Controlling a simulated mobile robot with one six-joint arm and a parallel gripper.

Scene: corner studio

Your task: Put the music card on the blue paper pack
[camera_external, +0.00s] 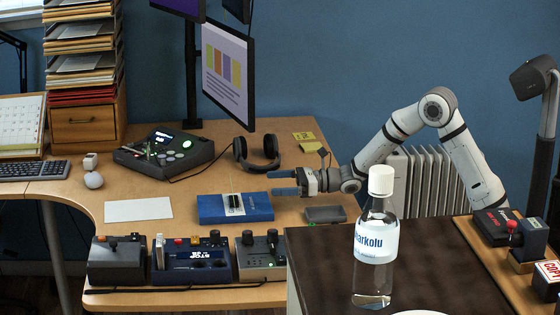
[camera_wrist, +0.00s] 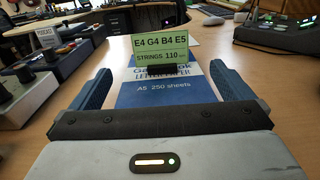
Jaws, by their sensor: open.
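The music card (camera_wrist: 160,50) is a pale green card reading "E4 G4 B4 E5, STRINGS 110". It stands upright in a small dark holder (camera_external: 236,202). The holder appears to rest on top of the blue paper pack (camera_external: 207,211), which lies flat on the desk. The pack, with its white label, also shows in the wrist view (camera_wrist: 140,96). My gripper (camera_external: 271,183) is open and empty, just right of the pack and slightly above it. In the wrist view its two blue fingers point toward the card, one at each side, apart from it.
Headphones (camera_external: 257,154) stand behind the pack and a grey box (camera_external: 325,214) lies to its right. A white sheet (camera_external: 138,210) lies left. Control boxes (camera_external: 192,260) line the front edge. A bottle (camera_external: 376,245) stands on the dark nearer surface.

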